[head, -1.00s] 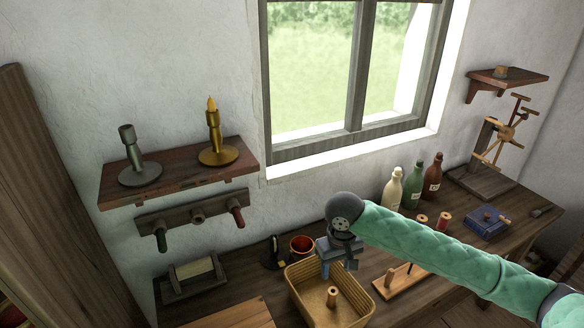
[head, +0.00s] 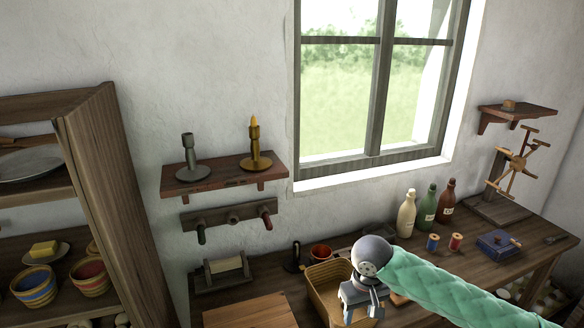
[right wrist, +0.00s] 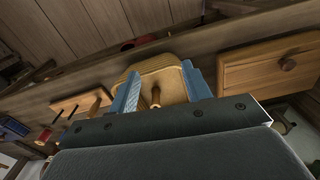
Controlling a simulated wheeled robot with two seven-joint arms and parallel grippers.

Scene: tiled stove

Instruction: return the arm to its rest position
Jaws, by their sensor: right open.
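My right arm in a green quilted sleeve (head: 450,290) reaches in from the lower right in the head view. My right gripper (head: 362,306) is open and hangs at the near right side of a wicker basket (head: 322,292) on the workbench. In the right wrist view, the two blue fingers of the gripper (right wrist: 160,92) are apart, with the basket (right wrist: 165,65) beyond them. A small wooden piece (right wrist: 156,97) shows between the fingers, apparently in the basket; nothing is gripped. My left gripper is out of view.
The workbench (head: 495,272) holds bottles (head: 427,207), thread spools (head: 456,242), a blue box (head: 497,243) and a red cup (head: 320,254) behind the basket. A wall shelf (head: 222,178) with candlesticks is at left. A tall cupboard (head: 105,185) stands at far left.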

